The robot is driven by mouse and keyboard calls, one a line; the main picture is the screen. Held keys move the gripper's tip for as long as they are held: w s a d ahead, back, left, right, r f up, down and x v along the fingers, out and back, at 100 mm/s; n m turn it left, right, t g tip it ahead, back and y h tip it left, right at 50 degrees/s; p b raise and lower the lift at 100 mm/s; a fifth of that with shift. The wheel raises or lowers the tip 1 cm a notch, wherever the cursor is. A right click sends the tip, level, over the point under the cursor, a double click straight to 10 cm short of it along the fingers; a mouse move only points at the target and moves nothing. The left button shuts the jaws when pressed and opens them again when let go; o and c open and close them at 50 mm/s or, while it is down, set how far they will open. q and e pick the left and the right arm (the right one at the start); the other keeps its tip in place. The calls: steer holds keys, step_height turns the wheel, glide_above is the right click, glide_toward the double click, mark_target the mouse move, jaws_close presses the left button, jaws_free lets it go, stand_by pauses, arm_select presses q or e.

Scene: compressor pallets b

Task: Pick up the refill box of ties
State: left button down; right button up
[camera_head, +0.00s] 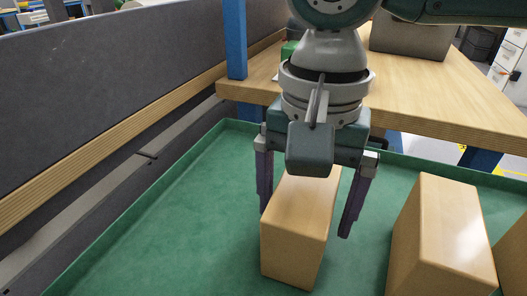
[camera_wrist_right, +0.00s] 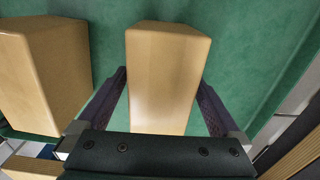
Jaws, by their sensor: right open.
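A tan, wood-coloured box (camera_head: 292,240) stands upright in the green tray (camera_head: 190,215), below my right gripper (camera_head: 306,222). No label shows on it, so I cannot tell by marking whether it is the refill box of ties. My right gripper is open and points down, with one purple finger on each side of the box's upper part. In the right wrist view the same box (camera_wrist_right: 165,75) lies between the two fingers of the gripper (camera_wrist_right: 164,82), with gaps beside it. The gripper hides part of the box's top in the head view. My left gripper is not in view.
A second tan box (camera_head: 440,240) stands to the right, also in the wrist view (camera_wrist_right: 45,75), and part of another (camera_head: 513,250) shows at the right edge. A wooden table (camera_head: 450,105) with a blue post (camera_head: 234,40) is behind. The tray's left part is clear.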

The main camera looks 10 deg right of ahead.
jaws_close()
stand_by(0.8)
